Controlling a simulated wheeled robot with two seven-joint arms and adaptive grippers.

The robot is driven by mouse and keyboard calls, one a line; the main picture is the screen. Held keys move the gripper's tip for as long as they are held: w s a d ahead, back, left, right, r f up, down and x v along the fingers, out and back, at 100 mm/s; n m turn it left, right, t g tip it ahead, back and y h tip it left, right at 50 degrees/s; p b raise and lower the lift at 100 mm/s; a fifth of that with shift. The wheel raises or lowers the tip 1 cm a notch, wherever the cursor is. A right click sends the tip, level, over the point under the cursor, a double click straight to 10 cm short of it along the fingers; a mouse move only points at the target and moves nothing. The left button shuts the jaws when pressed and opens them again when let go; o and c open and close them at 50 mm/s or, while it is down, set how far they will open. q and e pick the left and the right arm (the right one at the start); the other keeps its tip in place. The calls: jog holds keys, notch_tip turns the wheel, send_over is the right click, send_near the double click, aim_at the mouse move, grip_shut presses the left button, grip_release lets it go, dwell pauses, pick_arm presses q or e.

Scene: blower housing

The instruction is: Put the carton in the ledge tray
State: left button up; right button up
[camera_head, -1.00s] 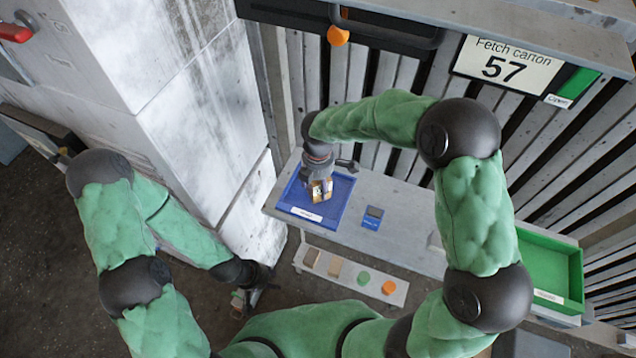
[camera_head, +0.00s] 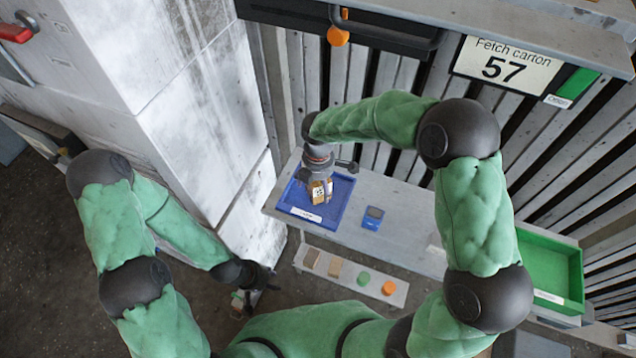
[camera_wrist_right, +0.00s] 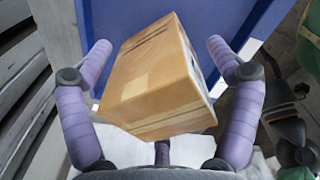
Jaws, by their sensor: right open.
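The carton (camera_head: 322,191) is a small brown box with a pale label, at the blue tray (camera_head: 337,215) on the grey ledge. In the right wrist view the carton (camera_wrist_right: 160,80) sits tilted in the picture, with blue tray surface behind it. My right gripper (camera_wrist_right: 158,48) is open, one finger on each side of the carton, with a visible gap on each side. From above, the right gripper (camera_head: 318,182) partly covers the carton. My left gripper (camera_head: 262,285) hangs low at the left, away from the ledge; its fingers are too small to read.
A small blue object (camera_head: 373,217) lies right of the tray. A green bin (camera_head: 545,298) stands at the far right. A lower shelf (camera_head: 345,283) holds several small pieces. A sign (camera_head: 508,68) reads "Fetch carton 57". A white block wall (camera_head: 190,90) rises at left.

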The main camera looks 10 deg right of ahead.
notch_tip(320, 180, up, 7)
jog(key=shift+r+p, duration=0.2)
jog(key=shift+p, duration=0.2)
jog(key=shift+f, duration=0.1)
